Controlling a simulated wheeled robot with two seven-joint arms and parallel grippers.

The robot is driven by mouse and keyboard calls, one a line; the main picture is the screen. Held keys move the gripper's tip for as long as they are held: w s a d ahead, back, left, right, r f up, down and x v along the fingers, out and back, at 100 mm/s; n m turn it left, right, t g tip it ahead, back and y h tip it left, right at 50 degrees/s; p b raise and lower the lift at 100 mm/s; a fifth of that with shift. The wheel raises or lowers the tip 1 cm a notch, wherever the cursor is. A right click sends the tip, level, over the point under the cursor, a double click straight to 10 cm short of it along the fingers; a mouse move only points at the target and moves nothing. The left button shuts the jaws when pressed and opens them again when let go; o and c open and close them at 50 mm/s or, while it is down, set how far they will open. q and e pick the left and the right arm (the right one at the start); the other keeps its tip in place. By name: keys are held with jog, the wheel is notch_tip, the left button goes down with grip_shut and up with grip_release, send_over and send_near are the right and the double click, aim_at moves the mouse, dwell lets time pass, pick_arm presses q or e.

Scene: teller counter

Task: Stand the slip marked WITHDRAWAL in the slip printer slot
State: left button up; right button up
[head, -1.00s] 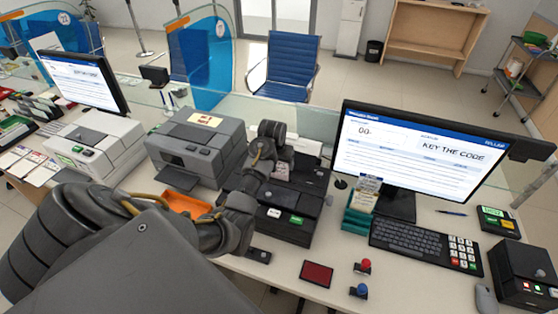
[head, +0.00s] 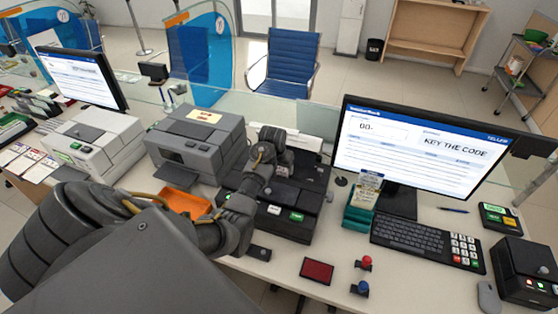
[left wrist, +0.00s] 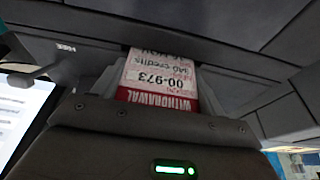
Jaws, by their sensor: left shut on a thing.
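The WITHDRAWAL slip (left wrist: 160,82) is white with a red band, and shows upside down in the left wrist view, with 00-973 printed on it. My left gripper (left wrist: 163,92) is shut on it. The slip's far end meets a dark edge; I cannot tell whether it is in a slot. In the head view my left gripper (head: 270,148) is over the back of the black machine (head: 290,225), which looks like the slip printer. The slip is hidden there, and the slot cannot be made out. My right gripper is not in view.
A grey machine (head: 195,145) and an orange tray (head: 186,202) lie left of the black machine. A teal card holder (head: 358,215), a monitor (head: 428,145) and a keyboard (head: 427,246) stand to its right. A red pad (head: 317,270) and two stamps lie in front.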

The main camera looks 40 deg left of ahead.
pick_arm(q)
jog(key=o, duration=0.9)
notch_tip(320, 180, up, 3)
jog(key=p, duration=0.3)
jog(key=shift+f, duration=0.15)
jog(key=shift+r, duration=2.15)
